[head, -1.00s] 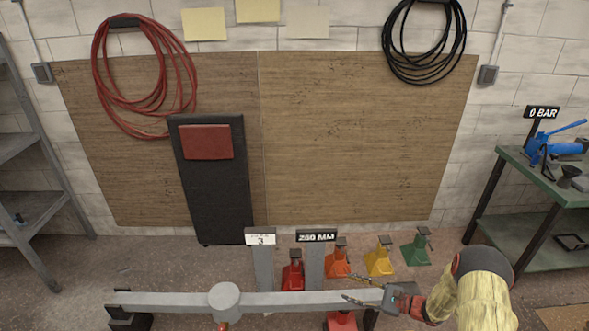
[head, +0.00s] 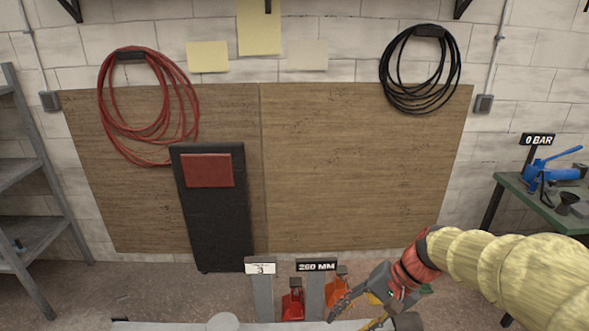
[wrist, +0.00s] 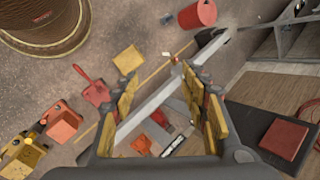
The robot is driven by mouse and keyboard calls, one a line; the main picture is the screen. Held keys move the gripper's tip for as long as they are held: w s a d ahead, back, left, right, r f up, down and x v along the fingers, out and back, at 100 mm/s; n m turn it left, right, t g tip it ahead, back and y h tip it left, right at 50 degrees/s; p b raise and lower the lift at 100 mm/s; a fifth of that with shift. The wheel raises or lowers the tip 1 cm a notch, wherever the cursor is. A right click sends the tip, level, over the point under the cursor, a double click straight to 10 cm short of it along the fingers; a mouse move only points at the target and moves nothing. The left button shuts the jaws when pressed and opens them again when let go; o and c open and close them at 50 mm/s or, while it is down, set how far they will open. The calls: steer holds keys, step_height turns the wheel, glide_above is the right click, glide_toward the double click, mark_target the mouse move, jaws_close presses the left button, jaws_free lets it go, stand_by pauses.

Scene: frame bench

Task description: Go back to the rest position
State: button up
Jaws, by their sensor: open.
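My gripper (head: 362,301) is in the lower right of the head view, at the end of my yellow-sleeved arm. It is open with nothing between its fingers. In the wrist view my gripper (wrist: 165,95) shows two spread fingers with yellow pads. Beyond them lies the long grey beam of the frame (wrist: 150,108), apart from the fingers. In the head view the beam (head: 270,326) shows only at the bottom edge.
A sign reading 260 MM (head: 316,266) stands behind the beam, near a red jack (head: 292,303) and an orange jack (head: 337,291). A green bench (head: 540,208) with a blue pump (head: 556,171) is at right. Grey shelves (head: 30,190) stand at left. Wall space above the gripper is clear.

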steer(key=s+d+r+n+t+h+p, duration=0.1)
steer(key=s+d+r+n+t+h, duration=0.1)
steer(key=s+r, duration=0.3)
steer(key=s+d+r+n+t+h, duration=0.3)
steer(key=s+d+r+h, duration=0.1)
steer(key=s, duration=0.5)
steer(key=shift+s+d+r+p, duration=0.25)
steer(key=shift+r+p, duration=0.15)
steer(key=shift+r, duration=0.35)
steer(key=shift+o, duration=0.2)
steer(key=shift+w, duration=0.15)
stand_by(0.8)
